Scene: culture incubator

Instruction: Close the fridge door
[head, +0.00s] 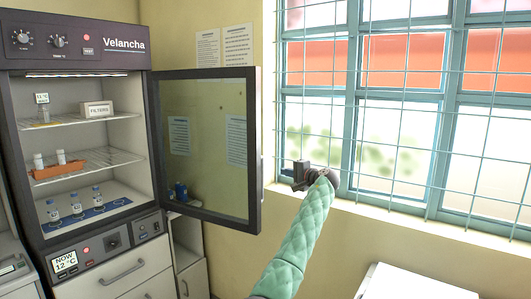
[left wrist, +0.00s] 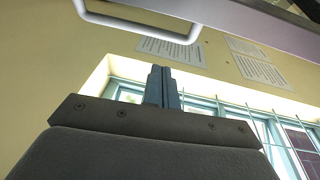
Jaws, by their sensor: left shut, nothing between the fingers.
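The fridge (head: 110,61), labelled Velancha, stands at the left of the head view. Its glass door (head: 258,150) is wide open, hinged at the cabinet's right side and swung out to the right, with a dark frame. My left gripper (head: 299,176) is to the right of the door's free edge, in front of the window, with a visible gap between them in the picture. Its fingers (left wrist: 162,86) are together and empty in the left wrist view. My right gripper is in neither view.
Inside the fridge are vials (head: 77,204), an orange rack (head: 57,170) and a filters box (head: 97,109). A barred window (head: 400,120) with a sill is at right. A white surface (head: 415,284) is at lower right. A pale bar handle (left wrist: 140,29) crosses the wrist view's top.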

